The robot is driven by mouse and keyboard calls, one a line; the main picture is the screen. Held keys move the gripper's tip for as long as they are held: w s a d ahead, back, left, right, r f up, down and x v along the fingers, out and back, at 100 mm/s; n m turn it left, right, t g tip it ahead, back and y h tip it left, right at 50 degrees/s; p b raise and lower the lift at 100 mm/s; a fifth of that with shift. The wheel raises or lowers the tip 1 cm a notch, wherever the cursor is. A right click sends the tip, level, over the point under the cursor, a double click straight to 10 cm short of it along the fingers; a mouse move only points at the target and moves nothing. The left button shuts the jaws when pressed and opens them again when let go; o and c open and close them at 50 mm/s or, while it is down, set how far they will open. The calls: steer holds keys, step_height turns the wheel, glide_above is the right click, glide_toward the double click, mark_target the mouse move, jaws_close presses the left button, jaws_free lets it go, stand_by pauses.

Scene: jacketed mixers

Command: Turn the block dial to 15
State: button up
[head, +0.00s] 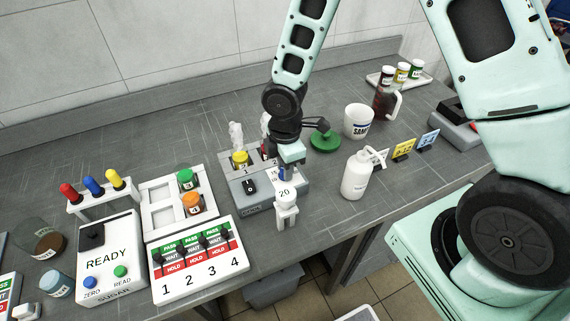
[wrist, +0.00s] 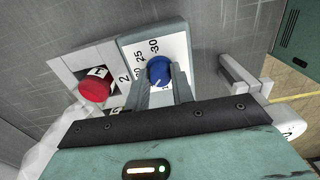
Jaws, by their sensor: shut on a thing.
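The block dial is a blue knob (wrist: 159,71) on a white scale plate (wrist: 150,42) in the wrist view. The marks 25 and 30 show beside it, and a 2 shows to the left. My gripper (wrist: 160,84) is shut on the knob, one finger on each side. The pointer's exact reading is hard to tell. In the head view my gripper (head: 291,157) reaches down over the grey block (head: 256,201), with a bit of the blue knob (head: 283,174) showing under it.
A yellow-capped vial (head: 240,158) and a black switch (head: 249,186) sit on the block. A red cap (wrist: 95,90) is close left of my fingers. A white bottle (head: 356,176), a white mug (head: 358,121) and a green disc (head: 325,139) stand to the right.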

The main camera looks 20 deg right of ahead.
stand_by(0.4)
steer(key=o, duration=1)
steer(key=shift+r, duration=0.1)
step_height(320, 180, up, 17)
steer(key=shift+r+p, duration=0.15)
steer(key=shift+p, duration=0.2)
steer(key=s+a+m, duration=0.2)
steer(key=s+m, duration=0.1)
steer(key=s, duration=0.3)
steer(key=s+a+r+m, duration=0.1)
steer(key=s+a+m, duration=0.1)
steer(key=s+m, duration=0.2)
steer(key=s+a+r+m+b, duration=0.1)
steer(key=s+a+m, duration=0.1)
steer(key=s, duration=0.8)
steer(key=shift+m+y, duration=0.3)
steer(key=shift+m, duration=0.4)
